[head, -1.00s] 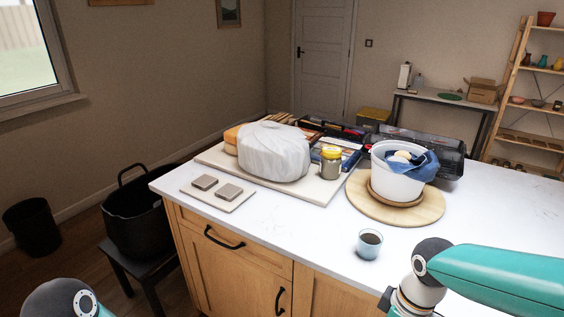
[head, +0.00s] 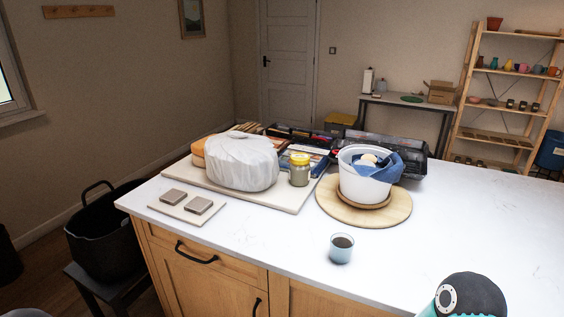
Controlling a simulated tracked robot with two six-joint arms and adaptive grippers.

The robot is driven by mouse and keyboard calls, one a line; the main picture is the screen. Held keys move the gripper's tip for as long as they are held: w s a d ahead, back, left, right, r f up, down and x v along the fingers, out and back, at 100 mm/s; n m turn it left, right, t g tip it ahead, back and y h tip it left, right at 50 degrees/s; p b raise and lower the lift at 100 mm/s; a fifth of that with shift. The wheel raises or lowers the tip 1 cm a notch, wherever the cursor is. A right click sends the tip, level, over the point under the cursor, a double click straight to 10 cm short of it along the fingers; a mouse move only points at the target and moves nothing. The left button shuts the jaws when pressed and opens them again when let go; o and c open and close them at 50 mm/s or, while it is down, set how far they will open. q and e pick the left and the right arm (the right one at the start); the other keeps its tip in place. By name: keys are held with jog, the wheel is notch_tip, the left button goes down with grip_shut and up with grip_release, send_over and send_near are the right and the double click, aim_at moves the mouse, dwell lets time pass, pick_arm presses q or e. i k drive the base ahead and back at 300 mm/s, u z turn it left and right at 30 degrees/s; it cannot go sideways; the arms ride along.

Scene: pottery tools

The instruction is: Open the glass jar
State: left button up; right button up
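The glass jar (head: 299,175) stands upright on the right part of a pale board on the counter. Its yellow lid (head: 300,158) is on top. A white wrapped lump stands close to its left. Neither gripper is in view. Part of my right arm shows at the bottom right edge, well away from the jar.
The white wrapped lump (head: 241,163) sits on the pale board (head: 285,200). A white bucket (head: 362,182) with a blue cloth stands on a round wooden board (head: 327,205). A cup of dark liquid (head: 341,248) stands near the front edge. The counter's right side is clear.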

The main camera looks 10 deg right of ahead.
aim_at(298, 175)
jog(key=u, duration=0.3)
jog(key=k, duration=0.5)
jog(key=u, duration=1.2)
jog(key=i, duration=1.15)
jog(key=z, duration=1.5)
